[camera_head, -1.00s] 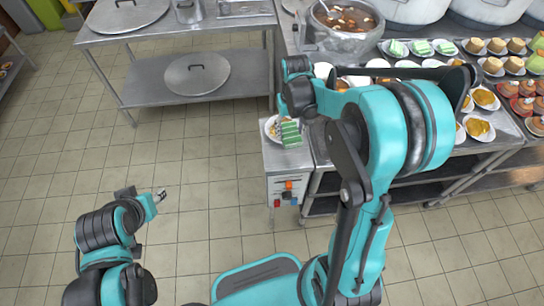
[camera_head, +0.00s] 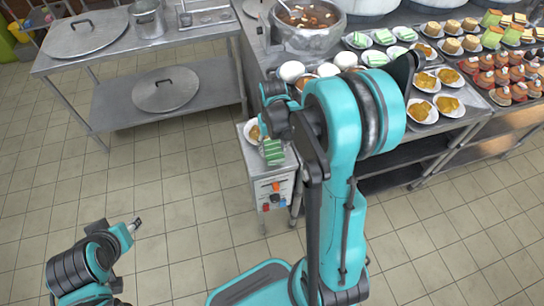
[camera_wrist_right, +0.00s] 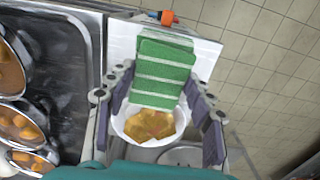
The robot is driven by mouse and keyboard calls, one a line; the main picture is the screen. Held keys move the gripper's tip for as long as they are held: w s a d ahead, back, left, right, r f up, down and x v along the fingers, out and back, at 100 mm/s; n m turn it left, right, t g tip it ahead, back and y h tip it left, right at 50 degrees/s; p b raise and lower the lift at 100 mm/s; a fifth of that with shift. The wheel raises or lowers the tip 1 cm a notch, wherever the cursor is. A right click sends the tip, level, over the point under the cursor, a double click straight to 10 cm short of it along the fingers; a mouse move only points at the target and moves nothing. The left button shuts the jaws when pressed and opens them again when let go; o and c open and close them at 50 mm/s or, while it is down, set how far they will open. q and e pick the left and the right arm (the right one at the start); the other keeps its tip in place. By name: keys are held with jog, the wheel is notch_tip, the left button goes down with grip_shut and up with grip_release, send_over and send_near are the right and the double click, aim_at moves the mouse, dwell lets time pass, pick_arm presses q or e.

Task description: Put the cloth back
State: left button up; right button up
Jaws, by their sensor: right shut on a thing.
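The cloth (camera_head: 273,152) is green with white stripes and shows over the small metal cabinet in the head view. In the right wrist view the cloth (camera_wrist_right: 165,70) lies between the fingers of my right gripper (camera_wrist_right: 163,103), which is shut on it. The cloth partly covers a white bowl of orange-brown food (camera_wrist_right: 150,124) below it. I cannot tell whether the cloth touches the cabinet top. In the head view, my right arm hides part of the grip. My left gripper (camera_head: 137,224) is low at the left, over the floor and far from the cloth; its jaw opening is too small to judge.
The small cabinet (camera_head: 273,190) has coloured knobs on its front. A counter beside it holds a stockpot (camera_head: 308,38) and several dishes of food. A steel table with a lid (camera_head: 85,33) stands at the left. The tiled floor between is clear.

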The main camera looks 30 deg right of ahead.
aim_at(272, 155)
jog(key=shift+a+f, duration=0.2)
jog(key=shift+a, duration=0.05)
jog(key=shift+f, duration=0.35)
notch_tip(272, 155, down, 3)
jog(key=shift+f+b, duration=0.15)
jog(key=shift+b, duration=0.85)
jog(key=shift+f, duration=0.1)
jog(key=o, duration=1.1)
